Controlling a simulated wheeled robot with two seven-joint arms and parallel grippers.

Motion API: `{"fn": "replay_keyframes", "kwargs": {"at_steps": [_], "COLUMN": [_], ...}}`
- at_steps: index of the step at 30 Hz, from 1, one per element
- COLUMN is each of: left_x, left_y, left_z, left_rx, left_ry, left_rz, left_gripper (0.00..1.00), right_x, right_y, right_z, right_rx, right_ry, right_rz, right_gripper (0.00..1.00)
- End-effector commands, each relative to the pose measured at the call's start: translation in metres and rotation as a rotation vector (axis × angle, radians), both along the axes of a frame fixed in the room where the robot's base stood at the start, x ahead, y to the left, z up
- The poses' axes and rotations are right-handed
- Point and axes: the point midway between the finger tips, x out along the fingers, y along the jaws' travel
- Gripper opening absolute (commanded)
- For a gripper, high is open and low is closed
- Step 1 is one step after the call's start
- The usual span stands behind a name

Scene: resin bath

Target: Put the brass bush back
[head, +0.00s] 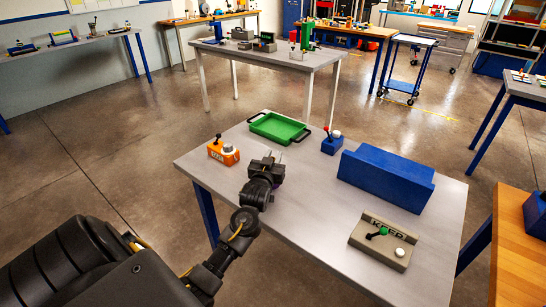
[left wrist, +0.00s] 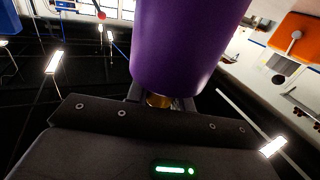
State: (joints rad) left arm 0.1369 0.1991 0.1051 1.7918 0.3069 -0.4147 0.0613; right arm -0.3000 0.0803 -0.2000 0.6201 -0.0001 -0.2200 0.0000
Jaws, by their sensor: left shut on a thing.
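My left gripper (head: 266,163) is over the left part of the grey table, between the orange block and the blue box. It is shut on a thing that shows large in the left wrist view. A brass-coloured part (left wrist: 158,100), which looks like the brass bush, sits between the jaws. A purple cylinder (left wrist: 185,45) rises from it, close to the camera. I cannot tell whether the purple part is one piece with it. In the head view the gripper hides most of this thing, and only a little purple shows. My right gripper is not in view.
The grey table (head: 300,215) holds an orange block (head: 217,155), a green tray (head: 276,129), a small blue block (head: 331,147), a long blue box (head: 385,180) and a beige block (head: 372,247) with raised letters.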

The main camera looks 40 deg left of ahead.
Motion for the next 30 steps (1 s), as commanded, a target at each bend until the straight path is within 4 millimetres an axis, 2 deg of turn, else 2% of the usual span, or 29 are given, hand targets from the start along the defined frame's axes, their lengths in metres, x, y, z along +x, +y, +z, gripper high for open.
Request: {"fn": "replay_keyframes", "kwargs": {"at_steps": [1, 2, 6, 14, 19, 30], "left_x": [0.000, 0.000, 0.000, 0.000, -0.001, -0.069], "left_y": [0.000, 0.000, 0.000, 0.000, -0.001, -0.035], "left_z": [-0.003, -0.002, -0.001, -0.002, -0.006, -0.003], "left_rx": [0.000, 0.000, 0.000, 0.000, 0.000, -0.003], "left_ry": [0.001, 0.001, 0.001, 0.000, -0.001, 0.000], "left_rz": [0.000, 0.000, 0.000, 0.000, -0.001, 0.000], "left_gripper": [0.00, 0.27, 0.45, 0.45, 0.45, 0.45], "right_x": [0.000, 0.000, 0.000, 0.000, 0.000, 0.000], "right_y": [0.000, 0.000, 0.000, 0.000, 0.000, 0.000], "right_z": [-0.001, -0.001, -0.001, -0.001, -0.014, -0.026], "right_rx": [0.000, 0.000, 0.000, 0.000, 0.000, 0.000], "right_ry": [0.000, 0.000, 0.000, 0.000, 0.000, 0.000], "right_rz": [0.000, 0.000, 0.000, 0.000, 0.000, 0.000], "right_gripper": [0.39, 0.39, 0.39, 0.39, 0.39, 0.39]}}
